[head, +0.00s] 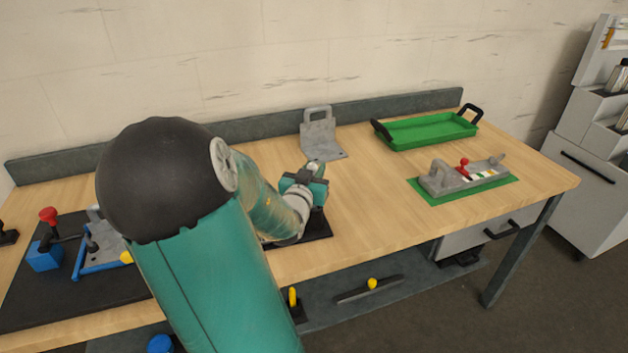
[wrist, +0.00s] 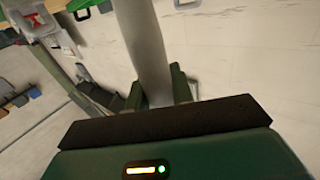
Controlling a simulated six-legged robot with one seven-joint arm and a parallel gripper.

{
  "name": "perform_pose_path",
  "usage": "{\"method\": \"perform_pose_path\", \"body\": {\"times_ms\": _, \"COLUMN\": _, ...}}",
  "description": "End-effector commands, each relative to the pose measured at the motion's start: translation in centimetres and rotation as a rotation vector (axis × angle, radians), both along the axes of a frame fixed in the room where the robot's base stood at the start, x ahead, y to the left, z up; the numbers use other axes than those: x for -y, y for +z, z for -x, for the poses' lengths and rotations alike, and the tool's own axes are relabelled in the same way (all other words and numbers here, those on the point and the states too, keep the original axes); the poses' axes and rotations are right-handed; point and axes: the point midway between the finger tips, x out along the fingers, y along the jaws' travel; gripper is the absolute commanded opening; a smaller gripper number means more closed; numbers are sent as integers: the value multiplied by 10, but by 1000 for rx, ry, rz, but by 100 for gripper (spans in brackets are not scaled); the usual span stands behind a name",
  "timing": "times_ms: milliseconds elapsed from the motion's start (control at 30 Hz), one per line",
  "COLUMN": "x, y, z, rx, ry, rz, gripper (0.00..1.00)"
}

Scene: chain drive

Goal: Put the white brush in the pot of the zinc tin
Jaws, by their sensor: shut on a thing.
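My gripper (head: 304,182) is over the middle of the bench, above a black mat (head: 314,226). In the wrist view its two dark green fingers are closed on a smooth, pale grey-white rod (wrist: 146,45). The rod runs up out of the frame, so I cannot tell whether it is the white brush. In the head view the held thing is mostly hidden by the gripper. I cannot clearly make out a zinc tin with a pot. A grey metal holder (head: 434,182) with a red knob stands on a green mat (head: 480,190) to the right of my gripper.
A grey bracket (head: 319,136) stands behind my gripper. A green tray (head: 427,131) with black handles is at the back right. A blue block (head: 44,257) and blue frame sit on a dark mat at left. Bare wood lies between gripper and green mat.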

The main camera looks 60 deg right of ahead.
Motion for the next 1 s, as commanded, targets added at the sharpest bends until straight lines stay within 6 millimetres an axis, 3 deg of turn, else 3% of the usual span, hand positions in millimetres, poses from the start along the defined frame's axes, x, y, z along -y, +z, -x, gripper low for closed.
{"method": "perform_pose_path", "body": {"times_ms": 233, "x": 2, "y": -29, "z": 0, "rx": -4, "ry": -1, "rz": 0, "gripper": 0}}
{"method": "perform_pose_path", "body": {"times_ms": 633, "x": 3, "y": -34, "z": 0, "rx": -2, "ry": 0, "rz": -1, "gripper": 0}}
{"method": "perform_pose_path", "body": {"times_ms": 667, "x": 3, "y": -33, "z": 0, "rx": -1, "ry": 0, "rz": -1, "gripper": 29}}
{"method": "perform_pose_path", "body": {"times_ms": 733, "x": 3, "y": -33, "z": 0, "rx": -1, "ry": 0, "rz": -1, "gripper": 43}}
{"method": "perform_pose_path", "body": {"times_ms": 1000, "x": 3, "y": -33, "z": 0, "rx": -1, "ry": 0, "rz": -1, "gripper": 45}}
